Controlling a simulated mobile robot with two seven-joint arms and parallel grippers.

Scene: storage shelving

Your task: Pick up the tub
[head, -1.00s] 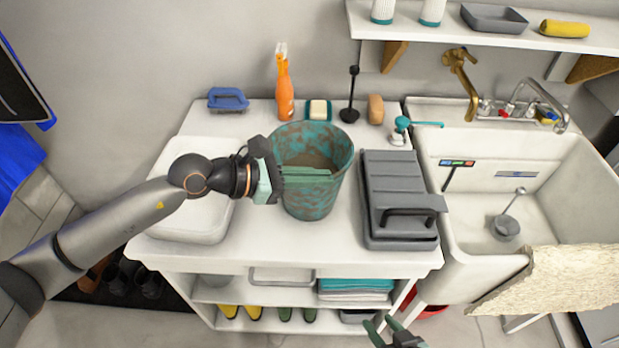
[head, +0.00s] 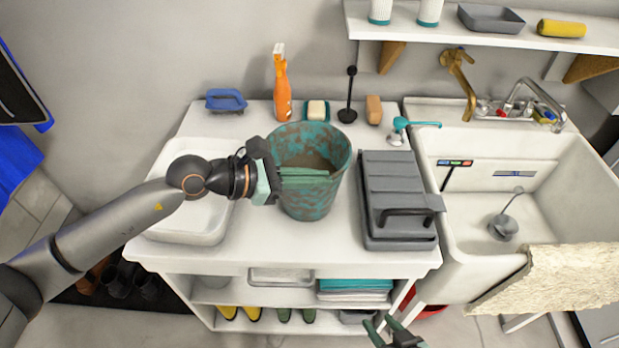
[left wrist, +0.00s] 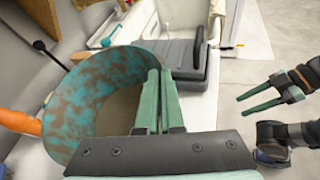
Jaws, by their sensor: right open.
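The tub (head: 310,202) is a teal bucket with brown mottling, standing upright on the white worktop in the head view. It fills the left of the left wrist view (left wrist: 95,95), its open mouth showing a brown inside. My left gripper (head: 322,176) reaches it from the left.
A white basin (head: 195,230) lies left of the tub, under my left arm. A grey lidded case (head: 398,178) stands close on its right. Behind are an orange spray bottle (head: 282,90), a soap dish (head: 317,110) and a black plunger-like tool (head: 348,112). A sink (head: 560,180) is at right.

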